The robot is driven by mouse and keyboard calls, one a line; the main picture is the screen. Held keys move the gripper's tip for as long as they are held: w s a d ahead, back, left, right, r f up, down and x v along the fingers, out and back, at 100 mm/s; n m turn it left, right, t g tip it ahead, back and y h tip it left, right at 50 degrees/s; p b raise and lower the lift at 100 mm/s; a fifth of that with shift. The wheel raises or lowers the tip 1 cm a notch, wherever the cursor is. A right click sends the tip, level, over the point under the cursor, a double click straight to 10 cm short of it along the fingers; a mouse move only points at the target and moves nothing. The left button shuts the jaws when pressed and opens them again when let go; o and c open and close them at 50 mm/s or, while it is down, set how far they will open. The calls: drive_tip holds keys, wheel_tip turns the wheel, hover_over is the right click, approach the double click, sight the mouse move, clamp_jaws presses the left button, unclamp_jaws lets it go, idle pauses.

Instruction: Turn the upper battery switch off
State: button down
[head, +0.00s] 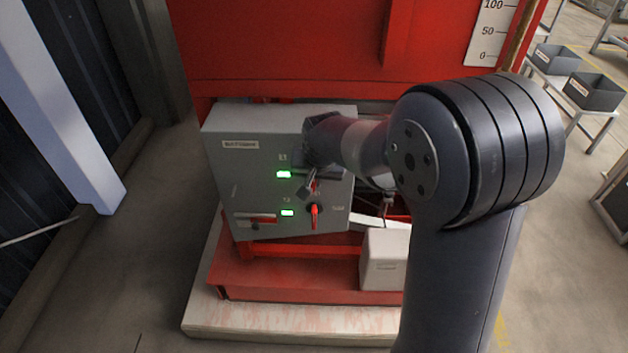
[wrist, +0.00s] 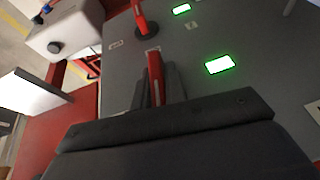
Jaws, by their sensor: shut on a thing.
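The grey control cabinet (head: 255,190) stands on a red frame. Its upper battery switch (head: 314,187) has a red handle, mostly hidden by my gripper (head: 307,186) in the head view. In the wrist view my gripper (wrist: 158,92) is shut on the red handle of the upper switch (wrist: 154,66), with dark fingers along its sides. The green light of the upper row (head: 284,174) is lit and also shows in the wrist view (wrist: 220,64). The lower switch (head: 314,214) has a red handle standing about upright; it also shows in the wrist view (wrist: 141,22).
A second green light (head: 287,213) glows beside the lower switch. A small light-grey box (head: 384,260) sits on the red frame at lower right. A large red tank (head: 290,50) rises behind the cabinet. A pale post (head: 60,100) stands at left, with open floor between.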

drive_tip(key=y+b, duration=0.1)
drive_tip(key=b, duration=0.1)
drive_tip(key=y+b, duration=0.2)
drive_tip(key=b, duration=0.1)
drive_tip(key=shift+f+m+t+b, duration=0.3)
drive_tip(key=shift+f+m+b, duration=0.05)
drive_tip(key=shift+f+m, duration=0.05)
drive_tip(key=m+y+b, duration=0.1)
drive_tip(key=y+b, duration=0.4)
drive_tip(key=b, duration=0.6)
drive_tip(key=y+b, duration=0.2)
drive_tip(key=b, duration=0.3)
drive_tip(key=m+t+y+b, duration=0.1)
drive_tip(key=y+b, duration=0.1)
drive_tip(key=b, duration=0.3)
drive_tip(key=shift+a+r+m+t+y, duration=0.1)
drive_tip(key=shift+r+m+t+y, duration=0.05)
drive_tip(key=shift+m+t+y, duration=0.2)
drive_tip(key=y+b, duration=0.2)
drive_tip(key=b, duration=0.1)
drive_tip(key=shift+r+m, duration=0.2)
drive_tip(key=shift+m, duration=0.05)
drive_tip(key=shift+r+t+y+b, duration=0.1)
drive_tip(key=shift+t+y+b, duration=0.2)
drive_tip(key=shift+b, duration=0.3)
drive_tip(key=shift+r, duration=0.15)
drive_tip(key=c, duration=1.4)
unclamp_jaws()
drive_tip(key=shift+c, duration=0.2)
